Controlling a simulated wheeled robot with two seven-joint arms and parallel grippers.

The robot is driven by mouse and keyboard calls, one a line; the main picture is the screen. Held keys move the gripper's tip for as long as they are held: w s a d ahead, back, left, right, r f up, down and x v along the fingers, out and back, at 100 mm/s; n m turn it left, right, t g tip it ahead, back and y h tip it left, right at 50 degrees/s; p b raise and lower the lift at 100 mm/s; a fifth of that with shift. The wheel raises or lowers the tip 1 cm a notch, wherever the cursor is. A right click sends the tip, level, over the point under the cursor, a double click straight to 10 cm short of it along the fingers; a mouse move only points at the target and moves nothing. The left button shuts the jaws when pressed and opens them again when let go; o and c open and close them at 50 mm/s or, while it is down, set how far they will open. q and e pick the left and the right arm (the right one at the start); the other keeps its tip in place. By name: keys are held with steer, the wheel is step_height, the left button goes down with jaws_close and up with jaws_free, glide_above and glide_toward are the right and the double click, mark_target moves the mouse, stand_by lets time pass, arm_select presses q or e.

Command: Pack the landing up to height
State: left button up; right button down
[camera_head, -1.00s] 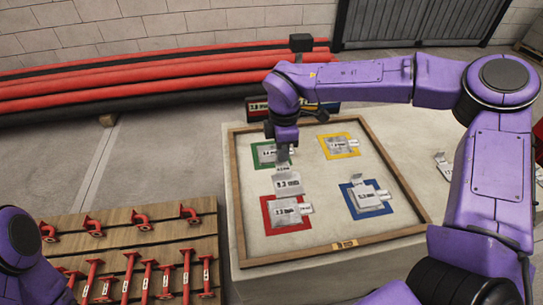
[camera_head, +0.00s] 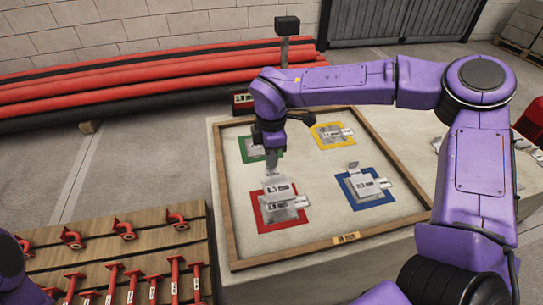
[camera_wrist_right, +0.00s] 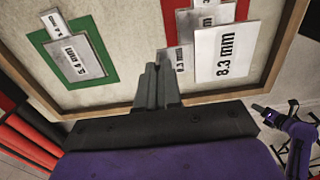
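My right gripper (camera_head: 270,168) is shut on the tab of a grey plate marked 8.3 mm (camera_head: 277,190), which also shows in the right wrist view (camera_wrist_right: 222,52). The held plate is over the red square (camera_head: 263,222); whether it touches the plate on that square I cannot tell. The green square (camera_head: 248,159), yellow square (camera_head: 319,145) and blue square (camera_head: 382,201) each bear grey plates with small tags. In the right wrist view the green square's plate (camera_wrist_right: 82,55) reads about 5.4 mm.
A wooden frame (camera_head: 228,215) borders the squares on the pale table. A wooden pallet (camera_head: 140,240) with several red pipe pieces stands at the lower left. Long red hoses or pipes (camera_head: 150,88) lie along the wall. More grey pieces lie right of the frame, partly behind my arm.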

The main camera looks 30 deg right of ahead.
mark_target(271, 171)
steer(key=shift+f+b, duration=2.2)
steer(key=shift+f, duration=0.7)
steer(key=shift+f+b, duration=0.5)
steer(key=shift+f, duration=0.05)
steer(key=c, duration=1.2)
jaws_free()
steer(key=shift+c, duration=0.2)
step_height(271, 171, up, 11)
steer(key=shift+f, duration=0.2)
